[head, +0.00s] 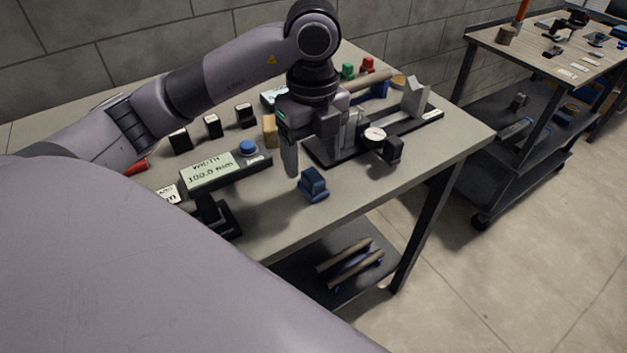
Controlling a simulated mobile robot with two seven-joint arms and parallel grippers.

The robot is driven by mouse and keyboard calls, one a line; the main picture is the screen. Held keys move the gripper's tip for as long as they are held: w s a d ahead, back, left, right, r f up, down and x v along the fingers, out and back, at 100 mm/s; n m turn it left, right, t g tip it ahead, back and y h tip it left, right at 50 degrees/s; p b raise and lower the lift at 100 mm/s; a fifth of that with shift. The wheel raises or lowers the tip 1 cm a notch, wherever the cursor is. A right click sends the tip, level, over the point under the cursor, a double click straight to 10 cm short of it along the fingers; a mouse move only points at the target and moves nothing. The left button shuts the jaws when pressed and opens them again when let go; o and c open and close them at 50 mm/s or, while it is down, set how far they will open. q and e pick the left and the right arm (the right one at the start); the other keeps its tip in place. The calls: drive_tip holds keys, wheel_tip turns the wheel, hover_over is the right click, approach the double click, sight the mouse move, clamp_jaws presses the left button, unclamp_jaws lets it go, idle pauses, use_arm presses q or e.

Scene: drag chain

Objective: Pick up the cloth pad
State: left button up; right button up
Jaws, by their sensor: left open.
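A small dark blue object with a raised block on top, which looks like the cloth pad (314,185), sits on the bench top near its front edge. My left gripper (318,158) points down over the bench, just above and behind the blue object. Its fingers are apart, with nothing seen between them. One finger hangs close to the pad's upper left; the far finger is hard to tell from the metal fixture behind it. My right gripper is not in view.
A dial gauge (375,134) on a fixture with a dark base (420,124) stands to the right. Several small black blocks are behind. The bench's front right corner (455,140) is clear.

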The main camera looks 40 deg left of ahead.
sight(313, 174)
use_arm(q)
drive_tip(key=f, duration=0.6)
drive_tip(key=shift+w+a, duration=0.1)
drive_tip(key=shift+w, duration=0.1)
drive_tip(key=c, duration=1.1)
